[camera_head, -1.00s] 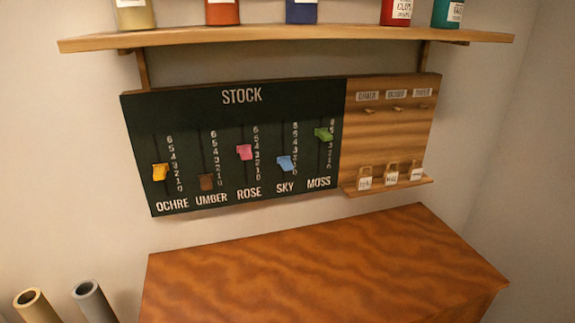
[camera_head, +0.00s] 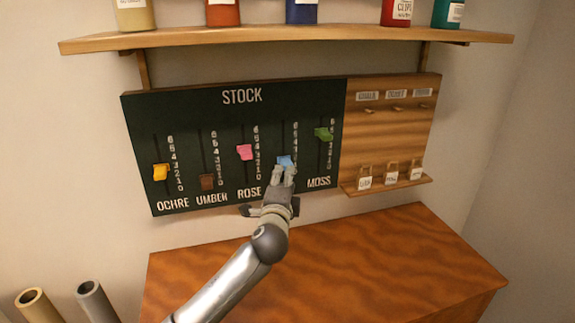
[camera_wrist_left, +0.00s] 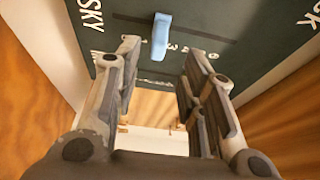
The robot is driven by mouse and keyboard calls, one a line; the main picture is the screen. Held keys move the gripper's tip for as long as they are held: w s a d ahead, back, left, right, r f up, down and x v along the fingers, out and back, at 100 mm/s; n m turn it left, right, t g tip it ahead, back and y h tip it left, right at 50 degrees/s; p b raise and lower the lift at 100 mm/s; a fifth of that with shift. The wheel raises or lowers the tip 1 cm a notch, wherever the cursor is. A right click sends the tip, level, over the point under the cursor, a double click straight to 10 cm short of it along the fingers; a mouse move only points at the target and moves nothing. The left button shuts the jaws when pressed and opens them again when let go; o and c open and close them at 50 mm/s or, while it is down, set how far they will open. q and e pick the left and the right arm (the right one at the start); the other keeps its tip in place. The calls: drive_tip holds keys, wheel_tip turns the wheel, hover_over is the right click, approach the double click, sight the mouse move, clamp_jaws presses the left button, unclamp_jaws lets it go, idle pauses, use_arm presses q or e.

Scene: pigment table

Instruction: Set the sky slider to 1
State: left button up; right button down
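The blue sky slider handle (camera_head: 284,161) sits low on its vertical slot on the dark stock board (camera_head: 241,114); the gripper partly covers it and the lower numbers. In the left wrist view the blue handle (camera_wrist_left: 161,36) stands out from the board just beyond my fingertips, between their lines, and hides some digits. I cannot read its exact value. My left gripper (camera_head: 284,172) is in front of the board, covering the SKY label in the head view. Its fingers (camera_wrist_left: 163,58) are spread apart with nothing between them. My right gripper is not in view.
The pink rose handle (camera_head: 244,152) and green moss handle (camera_head: 323,134) flank the sky slider. A wooden panel with pegs and tags (camera_head: 390,140) adjoins on the right. A shelf with bottles (camera_head: 290,34) hangs above; a bare wooden tabletop (camera_head: 400,255) lies below.

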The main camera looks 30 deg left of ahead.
sight(288, 163)
use_arm(q)
drive_tip(key=p+x, duration=0.1)
drive_tip(key=x, duration=0.7)
drive_tip(key=shift+w+f, duration=0.1)
drive_tip(key=shift+c, duration=0.5)
clamp_jaws()
